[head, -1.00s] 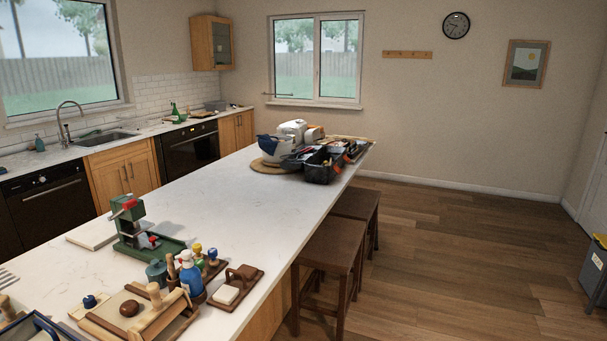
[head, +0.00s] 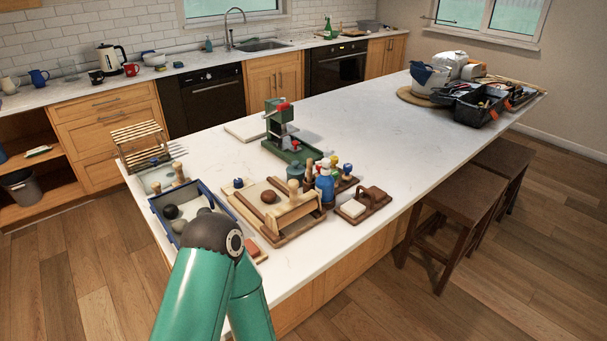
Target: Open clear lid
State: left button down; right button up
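A blue-rimmed box (head: 222,203) stands near the left front end of the white island, with several grey and dark balls (head: 188,212) showing inside. A pale, see-through-looking panel with wooden knobs (head: 178,172) lies by its back edge. I cannot tell whether it is the clear lid, or whether a lid covers the box. One of my green arms comes in from the bottom edge, and its dark joint hides the front part of the box. No gripper shows in the head view.
A wooden rack (head: 140,143) stands behind the box. A wooden slab roller (head: 285,213), a green press (head: 285,135) and a blue bottle (head: 325,187) stand to the right. A black tool crate (head: 483,105) is at the far end. The island's middle is clear.

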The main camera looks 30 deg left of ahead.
aim_at(202, 188)
jog(key=z, duration=1.55)
jog(key=i, duration=0.1)
jog(key=u, duration=3.1)
jog(key=k, duration=0.8)
jog(key=u, duration=0.2)
jog(key=i, duration=0.8)
jog(key=z, duration=0.2)
